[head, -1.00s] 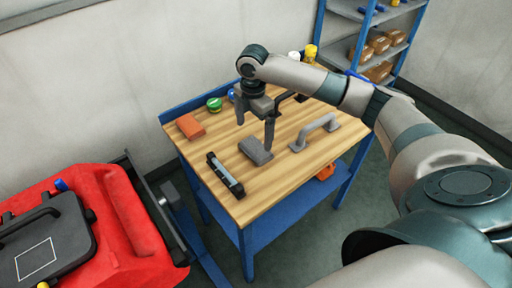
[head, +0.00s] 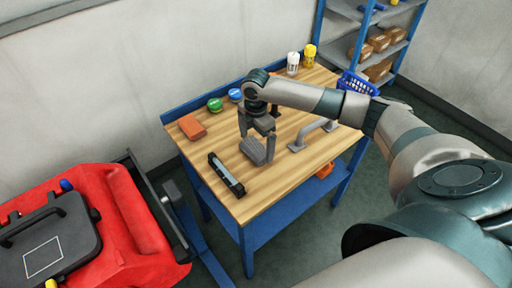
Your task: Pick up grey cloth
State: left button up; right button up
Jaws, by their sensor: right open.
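The grey cloth (head: 250,153) is a small folded pad lying on the wooden top of the blue workbench (head: 285,169), near its middle. My right gripper (head: 257,145) points down over the cloth with its jaws apart. One finger is at the cloth's far left side and the other is at its right, overlapping it in the view. I cannot tell whether the fingertips touch the cloth. My left gripper is not in view.
On the bench, a black bar-shaped tool (head: 226,175) lies left of the cloth and a grey handle (head: 313,134) right. Behind are an orange block (head: 192,127), green tin (head: 215,104), blue tin (head: 235,95), white bottle (head: 292,63) and yellow bottle (head: 309,56). A red machine (head: 130,215) stands left.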

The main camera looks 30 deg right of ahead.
jog(key=shift+f, duration=0.55)
jog(key=c, duration=0.9)
jog(key=shift+r, duration=0.15)
jog(key=shift+w+r+b, duration=0.1)
jog(key=shift+r+b, duration=0.35)
jog(key=shift+r, duration=0.15)
notch_tip(320, 180, up, 2)
jog(key=shift+r+b, duration=0.25)
jog(key=shift+b, duration=0.45)
jog(key=s+d+r+b, duration=0.1)
jog(key=s+r, duration=0.1)
jog(key=s, duration=0.1)
jog(key=s+d+r+b, duration=0.1)
jog(key=s+d+r, duration=0.1)
jog(key=s, duration=0.2)
jog(key=s+d+r+b, duration=0.1)
jog(key=s+r, duration=0.2)
jog(key=shift+s+d, duration=0.35)
jog(key=shift+s, duration=0.05)
